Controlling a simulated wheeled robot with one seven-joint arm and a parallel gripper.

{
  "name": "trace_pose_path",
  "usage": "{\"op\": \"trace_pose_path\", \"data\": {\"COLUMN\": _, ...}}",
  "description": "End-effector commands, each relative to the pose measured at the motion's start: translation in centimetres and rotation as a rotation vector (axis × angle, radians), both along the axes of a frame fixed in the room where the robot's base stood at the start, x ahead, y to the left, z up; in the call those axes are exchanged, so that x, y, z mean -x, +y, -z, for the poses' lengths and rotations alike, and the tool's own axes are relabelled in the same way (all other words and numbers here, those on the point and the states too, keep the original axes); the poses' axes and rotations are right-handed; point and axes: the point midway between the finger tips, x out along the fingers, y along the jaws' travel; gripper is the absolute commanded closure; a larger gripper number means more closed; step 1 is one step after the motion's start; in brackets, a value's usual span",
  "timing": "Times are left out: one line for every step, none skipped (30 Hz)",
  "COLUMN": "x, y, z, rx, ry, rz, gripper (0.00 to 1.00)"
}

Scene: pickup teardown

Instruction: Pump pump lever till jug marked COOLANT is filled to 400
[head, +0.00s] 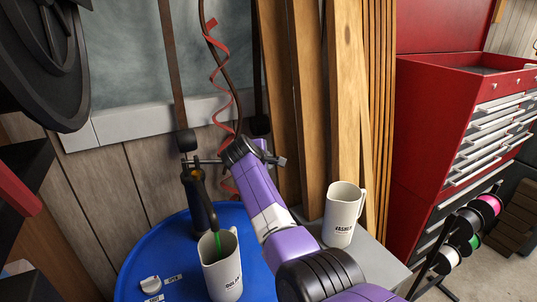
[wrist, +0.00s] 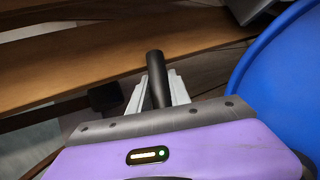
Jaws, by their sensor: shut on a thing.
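My gripper (wrist: 158,90) is shut on the black grip of the pump lever (wrist: 155,64) in the wrist view. In the head view my gripper's fingers are largely hidden behind my wrist. The dark pump (head: 200,203) stands upright on the blue drum (head: 142,250), to the left of my gripper. A green stream (head: 218,246) runs from its spout into the white jug marked COOLANT (head: 223,278), whose lettering is only partly readable. The level inside the jug cannot be read.
A second white jug (head: 340,222), marked WASHER, stands on a grey surface (head: 378,270) to the right. Wooden boards (head: 345,90) and a red tool chest (head: 440,140) stand behind.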

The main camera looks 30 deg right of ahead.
Motion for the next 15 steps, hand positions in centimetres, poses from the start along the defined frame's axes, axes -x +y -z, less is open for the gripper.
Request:
{"op": "trace_pose_path", "data": {"x": 0.08, "y": -0.02, "z": 0.27, "rx": -0.006, "ry": 0.003, "rz": 0.002, "gripper": 1.0}}
{"op": "trace_pose_path", "data": {"x": 0.08, "y": -0.01, "z": 0.35, "rx": -0.009, "ry": 0.003, "rz": 0.001, "gripper": 1.0}}
{"op": "trace_pose_path", "data": {"x": 0.08, "y": 0.01, "z": 0.4, "rx": -0.011, "ry": 0.003, "rz": 0.002, "gripper": 1.0}}
{"op": "trace_pose_path", "data": {"x": 0.08, "y": 0.02, "z": 0.44, "rx": -0.013, "ry": 0.003, "rz": 0.002, "gripper": 1.0}}
{"op": "trace_pose_path", "data": {"x": 0.08, "y": 0.03, "z": 0.46, "rx": -0.013, "ry": 0.002, "rz": 0.001, "gripper": 1.0}}
{"op": "trace_pose_path", "data": {"x": 0.07, "y": 0.04, "z": 0.47, "rx": -0.014, "ry": 0.003, "rz": 0.001, "gripper": 1.0}}
{"op": "trace_pose_path", "data": {"x": 0.07, "y": 0.04, "z": 0.47, "rx": -0.014, "ry": 0.003, "rz": 0.001, "gripper": 1.0}}
{"op": "trace_pose_path", "data": {"x": 0.08, "y": 0.03, "z": 0.47, "rx": -0.014, "ry": 0.003, "rz": 0.001, "gripper": 1.0}}
{"op": "trace_pose_path", "data": {"x": 0.08, "y": 0.03, "z": 0.47, "rx": -0.014, "ry": 0.003, "rz": 0.001, "gripper": 1.0}}
{"op": "trace_pose_path", "data": {"x": 0.07, "y": 0.03, "z": 0.46, "rx": -0.014, "ry": 0.003, "rz": 0.001, "gripper": 1.0}}
{"op": "trace_pose_path", "data": {"x": 0.07, "y": 0.03, "z": 0.46, "rx": -0.014, "ry": 0.003, "rz": 0.001, "gripper": 1.0}}
{"op": "trace_pose_path", "data": {"x": 0.08, "y": 0.02, "z": 0.45, "rx": -0.013, "ry": 0.003, "rz": 0.002, "gripper": 1.0}}
{"op": "trace_pose_path", "data": {"x": 0.08, "y": 0.02, "z": 0.45, "rx": -0.013, "ry": 0.003, "rz": 0.002, "gripper": 1.0}}
{"op": "trace_pose_path", "data": {"x": 0.08, "y": 0.02, "z": 0.45, "rx": -0.013, "ry": 0.003, "rz": 0.002, "gripper": 1.0}}
{"op": "trace_pose_path", "data": {"x": 0.08, "y": 0.01, "z": 0.44, "rx": -0.012, "ry": 0.003, "rz": 0.001, "gripper": 0.69}}
